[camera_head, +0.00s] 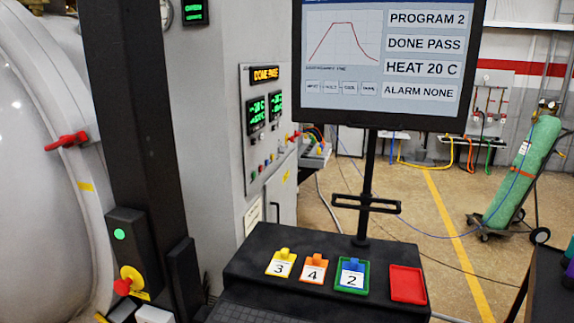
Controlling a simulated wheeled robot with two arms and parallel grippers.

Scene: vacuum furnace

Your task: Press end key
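A black console (235,262) stands at the bottom middle. Part of a dark keyboard (255,312) shows on its front, cut off by the lower edge of the picture. I cannot make out an end key on it. A monitor (385,60) on a black stand rises behind the console. Its screen reads PROGRAM 2, DONE PASS, HEAT 20 C and ALARM NONE, with a row of small boxes under a curve. Neither of my grippers is in view.
Numbered tags 3 (281,268), 4 (313,270) and 2 (352,279) lie on the console beside an empty red tray (407,285). A dark post (145,150) and grey furnace (35,180) stand left. A green cylinder (523,170) stands right. Open floor lies behind.

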